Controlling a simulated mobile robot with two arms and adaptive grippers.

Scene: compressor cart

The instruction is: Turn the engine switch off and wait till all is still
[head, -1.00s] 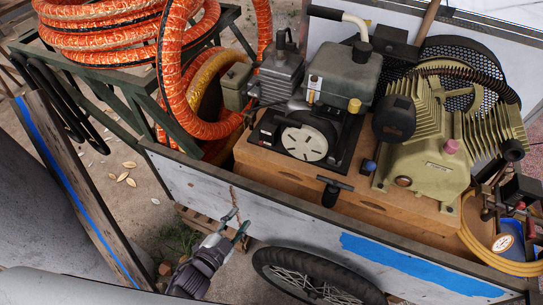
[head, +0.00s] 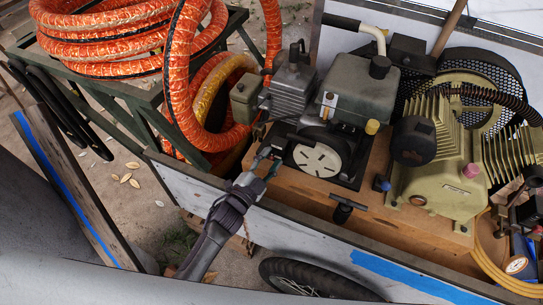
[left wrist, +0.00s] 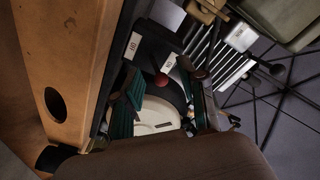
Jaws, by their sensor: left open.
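The small engine has a grey tank (head: 350,92) and a black housing with a white slotted disc (head: 317,159). In the left wrist view a small red knob (left wrist: 161,80) sits by two white labels (left wrist: 132,46) on the dark engine panel, above the white disc (left wrist: 155,115). I take this knob to be the engine switch; I cannot make it out in the head view. My left gripper (head: 268,163) is open, at the engine's left front. In the left wrist view its fingertips (left wrist: 160,78) lie either side of the knob; contact cannot be told. My right gripper is out of view.
A yellowish compressor (head: 440,185) stands right of the engine on the wooden base. A black T-handle (head: 345,207) juts by the cart's front wall. Orange hose (head: 190,100) hangs close left of the engine. A pressure gauge (head: 516,265) is at far right.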

